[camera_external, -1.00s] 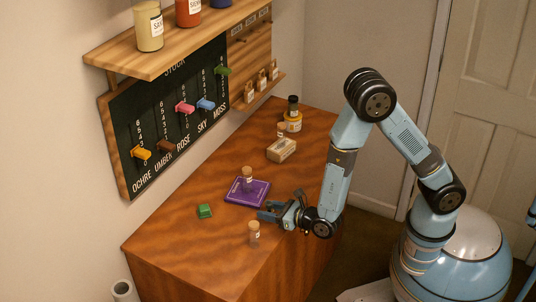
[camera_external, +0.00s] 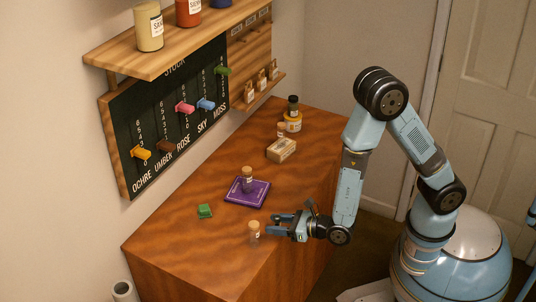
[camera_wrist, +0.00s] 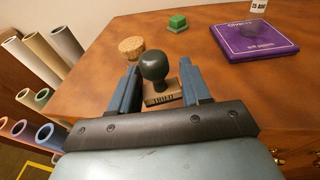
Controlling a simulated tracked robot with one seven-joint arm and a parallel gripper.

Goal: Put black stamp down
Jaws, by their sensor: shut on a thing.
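In the outside view my gripper (camera_external: 272,225) is low over the table's near right part, fingers pointing left. The stamp cannot be made out there. I cannot tell whether its base touches the table (camera_external: 190,245).
A green block (camera_external: 204,211) lies farther left. A purple pad (camera_external: 262,190) with another corked vial (camera_external: 247,180) on it lies behind. A cardboard box (camera_external: 281,150) and a yellow-labelled bottle (camera_external: 293,122) are farther back.

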